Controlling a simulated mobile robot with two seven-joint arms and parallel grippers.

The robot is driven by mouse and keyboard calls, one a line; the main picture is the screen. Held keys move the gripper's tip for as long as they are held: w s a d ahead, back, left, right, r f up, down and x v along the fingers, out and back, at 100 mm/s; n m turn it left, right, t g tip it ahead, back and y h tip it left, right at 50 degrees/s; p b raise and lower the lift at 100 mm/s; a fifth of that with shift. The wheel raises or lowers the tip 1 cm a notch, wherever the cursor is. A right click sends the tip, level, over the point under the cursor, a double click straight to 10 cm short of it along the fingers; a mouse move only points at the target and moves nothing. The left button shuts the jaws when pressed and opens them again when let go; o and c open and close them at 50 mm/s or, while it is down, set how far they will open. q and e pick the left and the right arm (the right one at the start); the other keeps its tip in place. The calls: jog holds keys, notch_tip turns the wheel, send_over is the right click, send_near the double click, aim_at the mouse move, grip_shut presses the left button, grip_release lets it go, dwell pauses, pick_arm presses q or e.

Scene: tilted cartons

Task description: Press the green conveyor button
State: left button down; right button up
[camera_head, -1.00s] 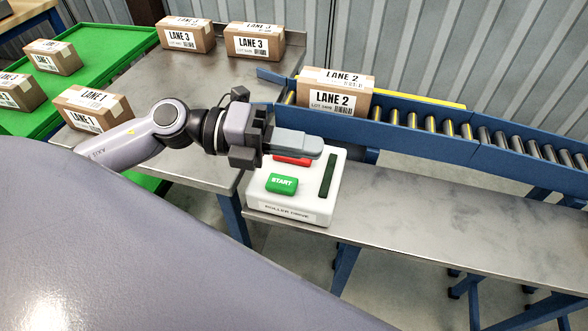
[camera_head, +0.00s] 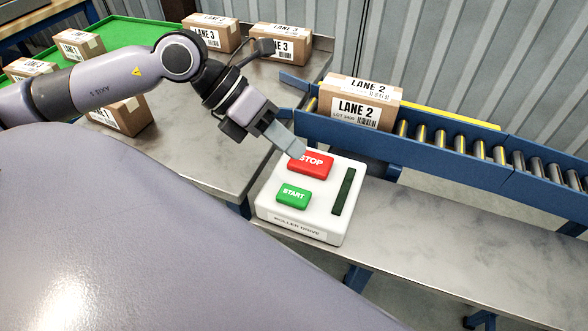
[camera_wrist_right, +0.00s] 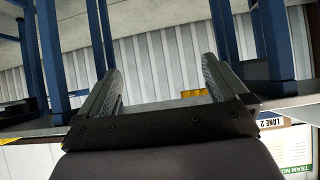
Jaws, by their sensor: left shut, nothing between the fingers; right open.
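The green START button (camera_head: 293,196) sits on the front left of a white control box (camera_head: 318,222) labelled ROLLER DRIVE. Behind it on the same box is the red STOP button (camera_head: 312,167), with a dark green strip (camera_head: 342,191) at the right. My left gripper (camera_head: 296,150) is shut and empty. Its fingers point down and right, with the tips at the rear left of the STOP button, overlapping its edge in the head view; I cannot tell whether they touch it. The green button is uncovered. My right gripper (camera_wrist_right: 160,88) is open and empty in the right wrist view.
A LANE 2 carton (camera_head: 360,101) is on the blue roller conveyor (camera_head: 420,150) behind the box. LANE 3 cartons (camera_head: 280,45) and a LANE 1 carton (camera_head: 120,115) stand on the metal table (camera_head: 190,150). More cartons are on the green surface (camera_head: 135,35). The bench right of the box is clear.

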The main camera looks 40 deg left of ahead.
pick_arm(q)
jog(key=f, duration=0.1)
jog(key=b, duration=0.5)
send_over(289, 192)
notch_tip(289, 192, down, 6)
jog(key=shift+f+b, duration=0.55)
jog(key=shift+f, duration=0.1)
dwell(1.2)
jog(key=shift+f+b, duration=0.4)
jog(key=shift+b, duration=0.05)
